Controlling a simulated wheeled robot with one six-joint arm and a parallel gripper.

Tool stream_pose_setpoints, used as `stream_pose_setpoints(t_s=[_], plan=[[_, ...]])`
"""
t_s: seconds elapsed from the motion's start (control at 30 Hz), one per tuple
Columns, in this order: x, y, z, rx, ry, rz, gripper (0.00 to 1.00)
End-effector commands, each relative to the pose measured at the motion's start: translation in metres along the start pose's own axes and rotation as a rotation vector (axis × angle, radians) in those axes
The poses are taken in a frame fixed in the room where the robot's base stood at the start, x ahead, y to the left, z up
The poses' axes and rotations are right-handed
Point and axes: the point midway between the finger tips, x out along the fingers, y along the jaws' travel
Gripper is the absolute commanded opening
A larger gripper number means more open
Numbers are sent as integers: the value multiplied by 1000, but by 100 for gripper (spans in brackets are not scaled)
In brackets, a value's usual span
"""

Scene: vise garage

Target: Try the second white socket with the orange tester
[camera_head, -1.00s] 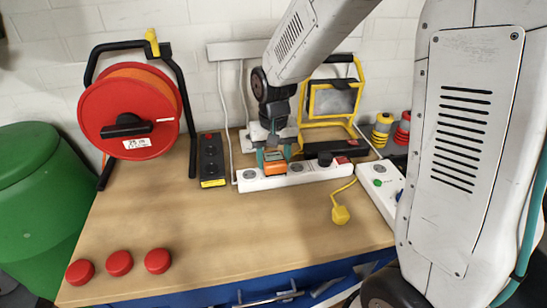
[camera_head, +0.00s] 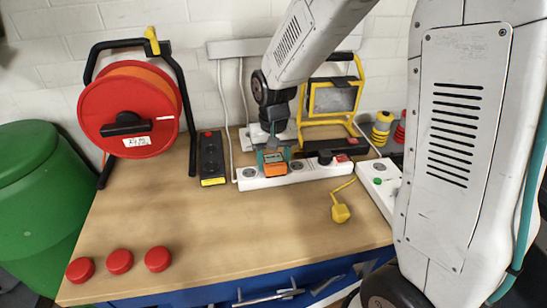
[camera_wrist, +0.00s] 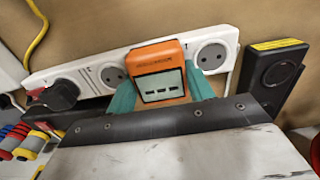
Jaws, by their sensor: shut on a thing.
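The orange tester (camera_head: 275,169) has a pale display with several dark marks, seen in the wrist view (camera_wrist: 158,72). My gripper (camera_head: 273,158) has teal fingers, shut on the tester's two sides. The tester stands over the white socket strip (camera_head: 310,174), at the second place from the left in the head view, and covers that socket. Whether its pins are fully in is hidden. Open sockets show on either side of it: the end socket (camera_wrist: 212,55) and another socket (camera_wrist: 112,75). A black plug (camera_wrist: 60,95) sits farther along the strip.
A black power strip (camera_head: 211,160) and red cable reel (camera_head: 130,110) stand left. A yellow work light (camera_head: 333,100) stands behind the strip. A yellow plug (camera_head: 341,213) and three red caps (camera_head: 120,262) lie in front. The bench's middle is clear.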

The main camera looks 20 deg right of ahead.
Motion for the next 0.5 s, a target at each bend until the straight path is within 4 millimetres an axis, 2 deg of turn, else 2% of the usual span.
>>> stream_pose_setpoints(t_s=[0.03,0.1,0.37,0.5], plan=[[0,0,0,0,0,0,60],[0,0,0,0,0,0,78],[0,0,0,0,0,0,78],[-11,0,-1,0,4,-1,78]])
